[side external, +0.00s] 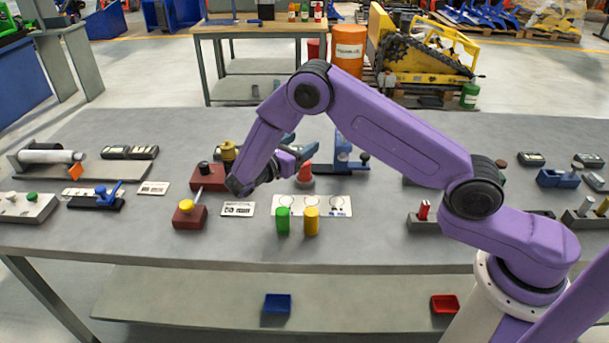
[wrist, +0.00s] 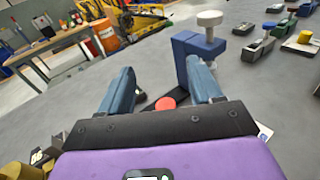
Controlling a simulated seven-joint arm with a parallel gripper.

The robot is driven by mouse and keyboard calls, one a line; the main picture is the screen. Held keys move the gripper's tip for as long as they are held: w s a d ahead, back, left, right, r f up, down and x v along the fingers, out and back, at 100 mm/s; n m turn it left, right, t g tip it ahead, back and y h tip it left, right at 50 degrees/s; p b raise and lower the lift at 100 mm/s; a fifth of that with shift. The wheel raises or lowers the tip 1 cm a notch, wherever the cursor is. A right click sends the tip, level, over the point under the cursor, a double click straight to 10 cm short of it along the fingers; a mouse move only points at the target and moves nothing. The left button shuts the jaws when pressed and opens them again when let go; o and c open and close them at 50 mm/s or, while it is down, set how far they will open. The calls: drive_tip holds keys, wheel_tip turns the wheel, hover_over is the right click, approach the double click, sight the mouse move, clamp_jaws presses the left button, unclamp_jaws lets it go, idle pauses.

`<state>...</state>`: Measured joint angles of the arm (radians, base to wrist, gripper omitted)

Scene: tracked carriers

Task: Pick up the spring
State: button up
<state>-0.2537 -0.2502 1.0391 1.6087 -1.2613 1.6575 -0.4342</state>
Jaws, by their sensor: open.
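I cannot make out a spring for certain in either view. My gripper (side external: 298,146) is above the middle of the grey table, its blue fingers pointing right. In the wrist view my gripper (wrist: 160,70) has its fingers wide apart with nothing held between them. A red-topped piece (side external: 305,173) stands on the table just below the fingers; its round red top (wrist: 165,103) shows low between them in the wrist view. A blue clamp-like stand (side external: 343,152) is just beyond; in the wrist view this blue stand (wrist: 197,48) rises behind the right finger.
A white card with circles (side external: 325,206) lies in front, with a green cylinder (side external: 283,220) and a yellow cylinder (side external: 311,220) at its near edge. Dark red blocks, one with a yellow knob (side external: 187,214), stand to the left. The table behind the blue stand is clear.

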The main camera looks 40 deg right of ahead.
sight(305, 175)
drive_tip(key=shift+h, duration=0.4)
drive_tip(key=shift+w+d+f, duration=0.1)
drive_tip(key=shift+w+f, duration=0.1)
drive_tip(key=shift+f, duration=1.65)
drive_tip(key=shift+w+d+f, duration=0.1)
drive_tip(key=shift+w+f, duration=0.1)
drive_tip(key=shift+f, duration=1.65)
drive_tip(key=d, duration=0.2)
drive_tip(key=w+d, duration=0.1)
drive_tip(key=d, duration=0.2)
drive_tip(key=shift+f, duration=0.2)
drive_tip(key=shift+a, duration=0.1)
clamp_jaws()
